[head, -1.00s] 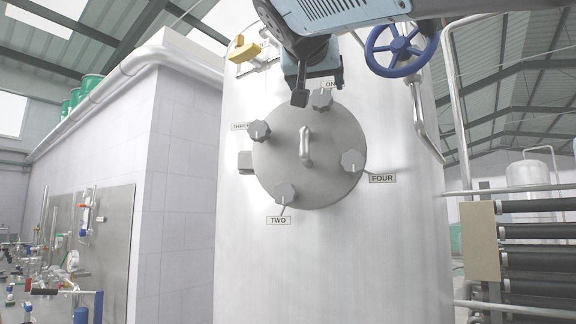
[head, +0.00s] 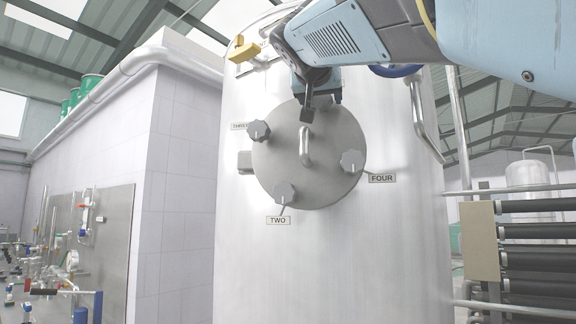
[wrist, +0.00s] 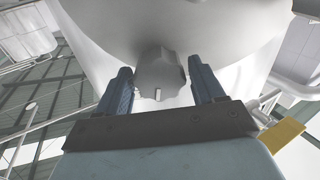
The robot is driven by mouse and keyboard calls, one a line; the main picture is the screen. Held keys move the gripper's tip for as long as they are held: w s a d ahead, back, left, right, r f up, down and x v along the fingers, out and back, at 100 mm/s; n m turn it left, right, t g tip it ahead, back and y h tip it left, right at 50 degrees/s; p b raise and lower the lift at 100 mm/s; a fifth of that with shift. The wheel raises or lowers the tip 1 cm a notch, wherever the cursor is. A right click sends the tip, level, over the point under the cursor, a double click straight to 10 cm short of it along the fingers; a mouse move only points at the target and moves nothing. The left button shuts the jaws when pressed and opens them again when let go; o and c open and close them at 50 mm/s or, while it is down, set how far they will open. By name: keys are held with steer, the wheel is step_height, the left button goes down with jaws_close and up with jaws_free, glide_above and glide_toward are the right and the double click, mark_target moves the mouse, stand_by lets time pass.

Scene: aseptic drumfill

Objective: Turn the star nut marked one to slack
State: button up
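The round grey manway lid (head: 325,160) sits on the tall steel tank (head: 400,250), with grey star nuts around its edge. Star nut one is hidden behind my gripper (head: 307,108) at the lid's top in the head view, and so is its label. In the wrist view a grey star nut (wrist: 160,72) with a pale pointer mark stands between my two blue-grey fingers. The fingers are open, with a visible gap on each side of the nut. Star nuts three (head: 258,131), two (head: 284,193) and four (head: 352,161) are visible beside their labels.
A bent handle (head: 305,147) stands out from the lid's middle, below my gripper. A yellow-handled valve (head: 244,50) is at the tank's upper left, and its yellow part also shows in the wrist view (wrist: 283,136). A blue handwheel (head: 395,70) is mostly behind my arm.

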steer(key=c, duration=0.7)
steer(key=shift+a+n, duration=0.1)
steer(key=shift+n, duration=1.3)
steer(key=o, duration=0.9)
steer(key=shift+o, duration=0.2)
steer(key=v, duration=1.3)
steer(key=shift+s, duration=0.4)
steer(key=shift+f, duration=0.2)
